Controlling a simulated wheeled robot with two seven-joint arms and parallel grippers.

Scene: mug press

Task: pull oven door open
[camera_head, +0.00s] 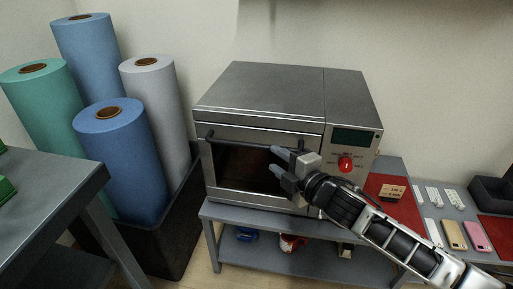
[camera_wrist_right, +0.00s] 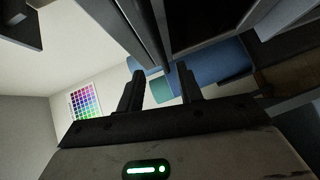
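The oven (camera_head: 285,90) is a grey metal box on a table, with a red knob (camera_head: 345,163) and a dark display at its right. Its door (camera_head: 225,165) looks shut and has a dark window. A dark bar handle (camera_head: 230,139) runs across the door's top; my gripper hides part of its right end. My right gripper (camera_head: 273,160) is in front of the door's right half, fingers apart. The wrist view also shows these fingers (camera_wrist_right: 160,75) spread, with a grey edge reaching near their tips. I cannot tell whether they touch the handle. My left gripper is out of view.
The oven's table (camera_head: 225,212) has a lower shelf with small items. Blue, green and grey rolls (camera_head: 125,165) stand in a dark bin at the left. Another grey table (camera_head: 50,185) is at the front left. A small box (camera_head: 391,192) and phones (camera_head: 454,235) lie at the right.

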